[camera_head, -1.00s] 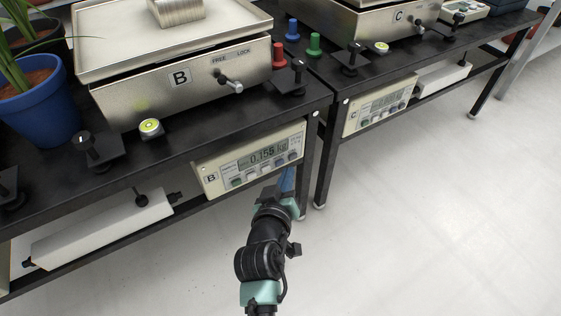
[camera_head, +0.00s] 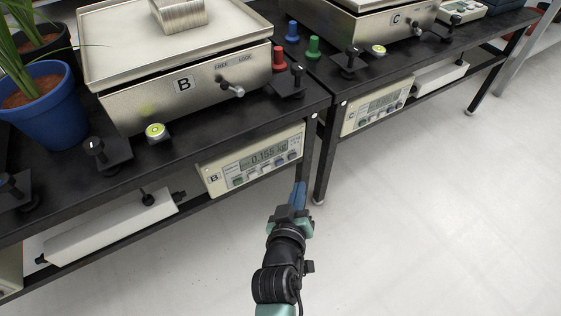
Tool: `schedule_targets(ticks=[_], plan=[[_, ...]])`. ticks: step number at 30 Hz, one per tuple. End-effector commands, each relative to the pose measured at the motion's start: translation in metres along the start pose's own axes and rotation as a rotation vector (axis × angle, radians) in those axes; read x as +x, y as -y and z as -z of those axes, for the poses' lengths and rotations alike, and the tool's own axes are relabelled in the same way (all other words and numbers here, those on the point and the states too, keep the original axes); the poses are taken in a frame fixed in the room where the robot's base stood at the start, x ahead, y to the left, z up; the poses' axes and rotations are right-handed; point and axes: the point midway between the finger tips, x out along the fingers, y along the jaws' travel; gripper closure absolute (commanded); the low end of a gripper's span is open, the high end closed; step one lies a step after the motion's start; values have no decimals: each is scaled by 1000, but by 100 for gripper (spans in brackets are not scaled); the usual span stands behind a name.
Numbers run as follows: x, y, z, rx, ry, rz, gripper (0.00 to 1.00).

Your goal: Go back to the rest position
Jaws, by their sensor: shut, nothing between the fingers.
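My gripper (camera_head: 298,188) is in the lower middle of the head view, in front of the black table. Its blue fingers are shut with nothing between them, below and right of the display panel of scale B (camera_head: 254,158), which reads 0.155 kg. The gripper appears apart from the panel and the table leg behind it.
A blue pot (camera_head: 50,118) with a plant stands left of scale B. Red (camera_head: 279,60), blue (camera_head: 292,33) and green (camera_head: 313,48) pegs stand between scale B and scale C (camera_head: 385,22). The floor (camera_head: 440,230) at right is clear.

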Motion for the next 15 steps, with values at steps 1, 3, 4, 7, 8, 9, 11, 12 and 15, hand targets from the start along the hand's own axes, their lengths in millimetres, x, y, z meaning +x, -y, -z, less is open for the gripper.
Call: schedule_targets(ticks=[1, 3, 4, 7, 8, 9, 11, 12, 15], plan=[[0, 0, 0, 0, 0, 0, 100], [0, 0, 0, 0, 0, 0, 100], [0, 0, 0, 0, 0, 0, 100], [0, 0, 0, 0, 0, 0, 100], [0, 0, 0, 0, 0, 0, 100], [0, 0, 0, 0, 0, 0, 100], [0, 0, 0, 0, 0, 0, 100], [0, -2, 4, 2, -4, -2, 100], [-1, -14, 29, 20, -33, -15, 100]])
